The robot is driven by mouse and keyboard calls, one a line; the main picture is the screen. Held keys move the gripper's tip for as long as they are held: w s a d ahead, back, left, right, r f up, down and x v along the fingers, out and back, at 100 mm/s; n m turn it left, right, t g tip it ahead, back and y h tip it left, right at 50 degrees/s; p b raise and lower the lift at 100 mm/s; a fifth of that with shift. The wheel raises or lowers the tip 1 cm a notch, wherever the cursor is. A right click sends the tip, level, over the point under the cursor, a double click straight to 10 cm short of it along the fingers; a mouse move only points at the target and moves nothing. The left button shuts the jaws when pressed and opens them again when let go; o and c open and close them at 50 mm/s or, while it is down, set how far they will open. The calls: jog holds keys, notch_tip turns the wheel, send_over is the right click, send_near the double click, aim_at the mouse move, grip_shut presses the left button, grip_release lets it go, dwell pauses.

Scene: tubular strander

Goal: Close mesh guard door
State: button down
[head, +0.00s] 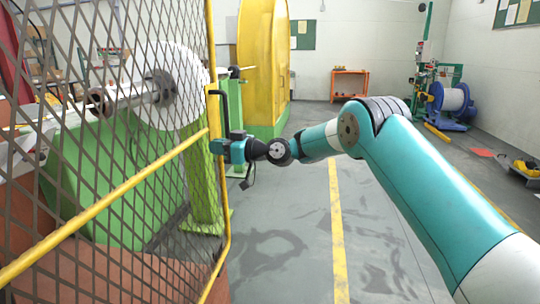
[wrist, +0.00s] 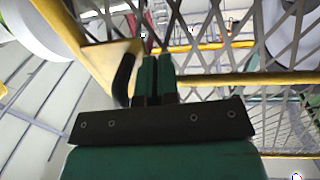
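The mesh guard door (head: 120,190) fills the left of the head view, with dark diamond mesh in a yellow frame. Its yellow edge post stands near my gripper (head: 217,147). A dark bar handle (head: 225,98) is fixed to that post and rises above my gripper. In the wrist view, the two green fingers of my gripper (wrist: 157,62) lie side by side with only a thin dark gap. The black handle (wrist: 123,80) passes outside them on the left, not between them. The fingertips are close to the yellow frame (wrist: 205,47); whether they touch is unclear.
Behind the mesh stand a green machine (head: 110,190) and a white disc (head: 185,85) on a metal shaft. A yellow machine housing (head: 262,60) stands farther back. A blue cable reel (head: 452,98) is at the far right. The grey floor around the yellow line (head: 337,230) is clear.

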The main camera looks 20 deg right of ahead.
jog(key=w+d+b+v, duration=0.1)
jog(key=w+b+v, duration=0.15)
jog(key=v, duration=1.15)
jog(key=s+a+r+m+g+h, duration=0.1)
jog(key=s+a+g+h, duration=0.15)
jog(key=s+a, duration=0.45)
jog(key=s+a+r+g+h, duration=0.1)
jog(key=s+a+g+h, duration=0.2)
jog(key=s, duration=0.9)
jog(key=s+d+f+m+g+h, duration=0.2)
jog(key=s+f+h, duration=0.1)
jog(key=s, duration=0.9)
jog(key=s+d+f+m+g+h, duration=0.1)
jog(key=s+d+f+g+h, duration=0.15)
jog(key=s, duration=1.05)
notch_tip(320, 180, up, 15)
jog(key=p, duration=1.4)
jog(key=shift+f+p, duration=0.2)
jog(key=shift+p, duration=0.15)
jog(key=shift+a, duration=0.1)
